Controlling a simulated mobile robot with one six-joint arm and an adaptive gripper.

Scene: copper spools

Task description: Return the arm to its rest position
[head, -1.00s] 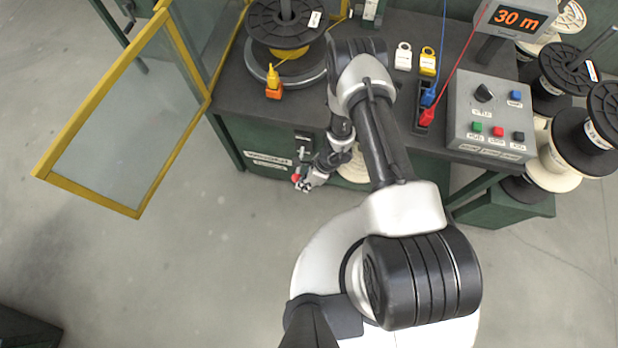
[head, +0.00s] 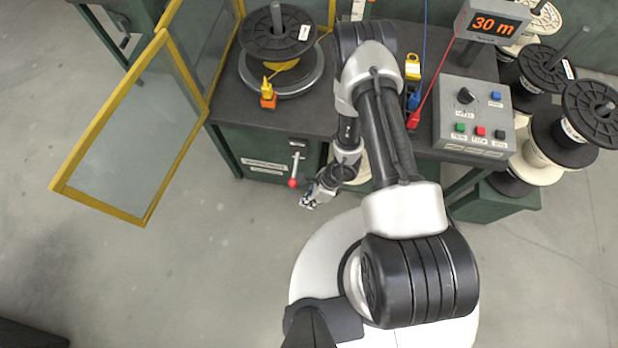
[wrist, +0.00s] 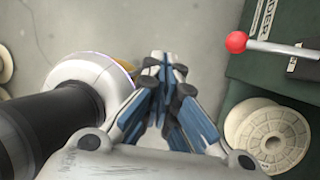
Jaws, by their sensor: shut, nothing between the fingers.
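My arm reaches forward from my base and bends down at the bench's front. My gripper (head: 309,201) is small in the head view, hanging over the floor in front of the green bench (head: 262,165). In the wrist view my gripper (wrist: 166,72) has its blue-padded fingers together, with nothing between them. The lever with a red ball (head: 293,182) is on the bench front, close to the gripper but apart from it. The red ball (wrist: 236,42) shows to the right of the fingers in the wrist view.
A yellow-framed door (head: 145,215) stands open at the left. A black spool (head: 277,40) sits on the bench. A control box (head: 474,120) and a display reading 30 m (head: 494,24) stand right. Floor at left is clear.

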